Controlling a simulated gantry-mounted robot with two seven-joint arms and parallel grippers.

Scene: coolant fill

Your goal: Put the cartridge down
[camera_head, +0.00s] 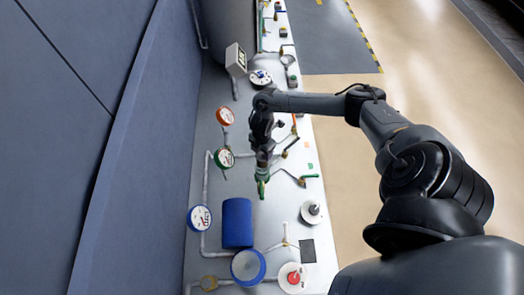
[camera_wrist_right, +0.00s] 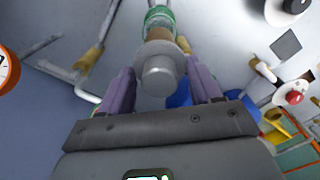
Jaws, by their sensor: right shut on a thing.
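My right gripper (camera_head: 263,168) hangs over the panel bench in the head view, with its arm reaching in from the right. It is shut on the cartridge (camera_head: 262,186), whose green end shows below the fingers. In the right wrist view the cartridge (camera_wrist_right: 159,70) is a grey cylinder with a green band at its far end, between the two purple fingers of the gripper (camera_wrist_right: 163,82). Whether its far end touches anything is unclear. My left gripper is not in view.
A blue cylinder (camera_head: 237,222) and a round blue-rimmed container (camera_head: 248,266) are nearer on the bench (camera_head: 275,215). Gauges with orange (camera_head: 225,116), green (camera_head: 223,158) and blue (camera_head: 200,217) rims line the left side. A red button (camera_head: 293,277) is at front right.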

